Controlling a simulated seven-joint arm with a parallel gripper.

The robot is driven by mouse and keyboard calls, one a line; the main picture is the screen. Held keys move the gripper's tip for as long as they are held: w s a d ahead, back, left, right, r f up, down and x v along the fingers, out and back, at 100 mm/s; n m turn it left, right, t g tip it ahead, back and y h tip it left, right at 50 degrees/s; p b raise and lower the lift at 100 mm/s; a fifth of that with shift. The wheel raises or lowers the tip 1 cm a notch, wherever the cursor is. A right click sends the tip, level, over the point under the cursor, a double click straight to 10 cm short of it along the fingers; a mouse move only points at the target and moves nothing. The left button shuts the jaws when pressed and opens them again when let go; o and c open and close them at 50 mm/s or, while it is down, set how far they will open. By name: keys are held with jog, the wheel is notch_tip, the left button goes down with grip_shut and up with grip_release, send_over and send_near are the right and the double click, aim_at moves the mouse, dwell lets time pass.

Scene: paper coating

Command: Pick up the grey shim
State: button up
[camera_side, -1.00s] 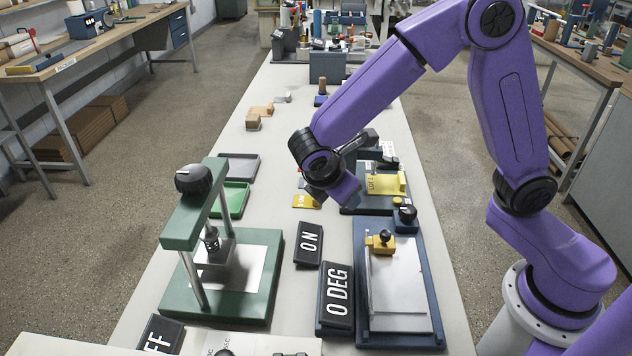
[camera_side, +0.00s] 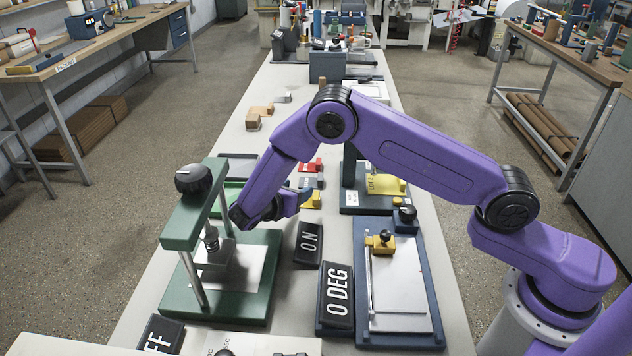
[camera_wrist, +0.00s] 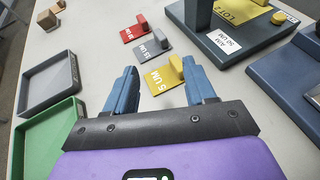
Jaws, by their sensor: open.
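The grey shim (camera_wrist: 150,50) lies flat on the bench in the wrist view, with a small upright grip tab and a white thickness label. It sits between the red shim (camera_wrist: 130,34) and the yellow shim (camera_wrist: 161,80). In the side view the grey shim (camera_side: 311,183) shows small beside my arm. My gripper (camera_wrist: 160,65) is open and empty. Its blue fingers point toward the row of shims, the yellow one nearest and the grey one beyond the fingertips. In the side view the gripper is partly hidden by my own wrist.
A green tray (camera_wrist: 25,150) and a grey tray (camera_wrist: 25,98) lie left. The green press (camera_side: 180,240) stands close to my wrist in the side view. Wooden blocks (camera_side: 253,122) lie further back.

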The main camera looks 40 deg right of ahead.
aim_at(319, 178)
jog(key=x, duration=1.4)
jog(key=shift+f, duration=0.2)
jog(key=shift+a, duration=0.1)
grip_shut()
